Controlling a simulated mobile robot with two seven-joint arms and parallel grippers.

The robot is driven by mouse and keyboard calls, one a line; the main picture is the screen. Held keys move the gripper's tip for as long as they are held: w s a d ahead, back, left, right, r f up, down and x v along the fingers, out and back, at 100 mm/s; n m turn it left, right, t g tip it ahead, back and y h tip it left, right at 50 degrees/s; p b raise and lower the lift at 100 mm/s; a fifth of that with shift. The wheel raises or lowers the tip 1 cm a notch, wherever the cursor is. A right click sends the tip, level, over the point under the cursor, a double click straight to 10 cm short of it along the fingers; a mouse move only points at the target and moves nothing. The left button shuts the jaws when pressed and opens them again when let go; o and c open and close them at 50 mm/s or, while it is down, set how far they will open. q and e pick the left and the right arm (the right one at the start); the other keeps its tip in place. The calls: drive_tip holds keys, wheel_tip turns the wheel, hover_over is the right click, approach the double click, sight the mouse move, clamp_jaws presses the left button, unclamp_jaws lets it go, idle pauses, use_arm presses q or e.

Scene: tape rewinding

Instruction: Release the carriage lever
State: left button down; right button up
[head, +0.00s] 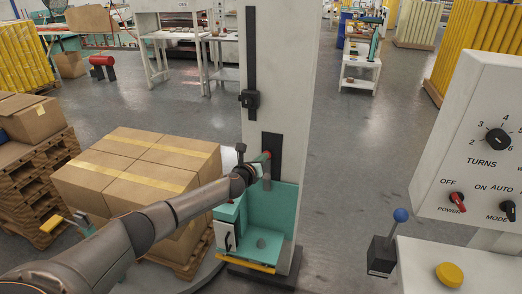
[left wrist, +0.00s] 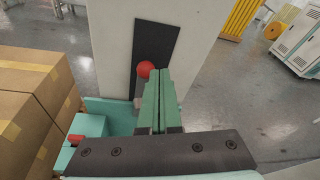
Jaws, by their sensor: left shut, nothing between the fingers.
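The carriage lever ends in a red ball knob (left wrist: 146,69) in front of a dark slot plate on the mast. In the head view the red knob (head: 267,154) shows only partly, behind my left gripper (head: 262,164). The teal carriage (head: 283,203) sits low on the mast. In the left wrist view my left gripper (left wrist: 161,75) has its green fingers shut and empty. The knob shows just left of the fingertips; I cannot tell whether they touch. My right gripper is not in view.
Taped cartons (head: 135,170) on a pallet stand left of the grey mast (head: 290,80). At the right is a control panel (head: 480,140) with dials. Below it are a blue-knobbed stick (head: 400,215) and a yellow button (head: 449,274). The floor between mast and panel is clear.

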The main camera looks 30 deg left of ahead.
use_arm(q)
drive_tip(key=shift+s+r, duration=0.2)
drive_tip(key=shift+r, duration=0.45)
drive_tip(key=shift+s+r, duration=0.15)
drive_tip(key=shift+r, duration=0.45)
drive_tip(key=shift+f, duration=0.1)
drive_tip(key=s+d+f+n+g+h, duration=0.45)
drive_tip(key=s+d+f+n, duration=0.65)
drive_tip(key=s+d+f, duration=0.9)
drive_tip(key=s+f+n, duration=0.1)
drive_tip(key=s+n, duration=0.8)
drive_tip(key=s, duration=0.2)
drive_tip(key=s+d+f+n+g, duration=0.1)
drive_tip(key=s+n, duration=0.8)
drive_tip(key=s, duration=0.2)
drive_tip(key=shift+d+f, duration=0.25)
drive_tip(key=shift+s, duration=0.1)
